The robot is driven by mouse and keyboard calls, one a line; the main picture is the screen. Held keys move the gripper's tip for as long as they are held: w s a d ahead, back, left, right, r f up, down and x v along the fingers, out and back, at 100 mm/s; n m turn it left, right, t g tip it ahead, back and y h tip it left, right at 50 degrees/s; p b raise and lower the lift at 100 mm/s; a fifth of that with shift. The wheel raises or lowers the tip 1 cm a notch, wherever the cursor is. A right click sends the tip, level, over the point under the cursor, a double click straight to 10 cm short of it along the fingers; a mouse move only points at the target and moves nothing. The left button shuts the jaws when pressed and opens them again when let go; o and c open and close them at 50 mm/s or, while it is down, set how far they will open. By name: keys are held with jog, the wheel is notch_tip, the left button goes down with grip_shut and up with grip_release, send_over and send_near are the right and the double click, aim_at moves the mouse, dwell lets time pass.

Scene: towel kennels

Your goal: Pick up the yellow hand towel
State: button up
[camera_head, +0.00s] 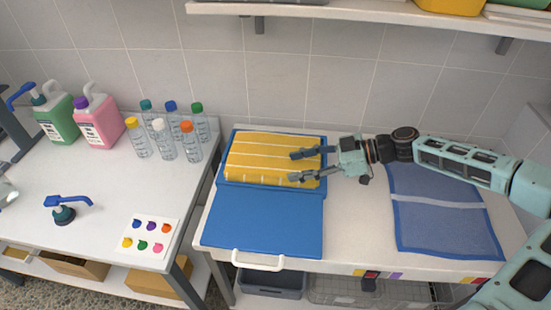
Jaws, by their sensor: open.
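The yellow hand towel (262,157) has white stripes and lies folded flat at the back of the blue mat or tray (262,225) on the white table. My gripper (298,167) reaches in from the right, with its two fingers spread and pointing left. The fingertips are over the towel's right part, one near the middle of its right side and one near its front right corner. I cannot tell whether the fingers touch the towel. Nothing shows held between them.
A blue mesh bag (440,220) lies at the table's right. A shelf (370,11) hangs above.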

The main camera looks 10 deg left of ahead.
aim_at(270, 171)
jog(key=x, duration=0.3)
jog(key=p+x, duration=0.1)
jog(key=x, duration=0.2)
jog(key=shift+a+f, duration=0.25)
jog(key=shift+f, duration=0.15)
jog(key=c, duration=1.2)
grip_shut()
jog(key=shift+r, duration=0.15)
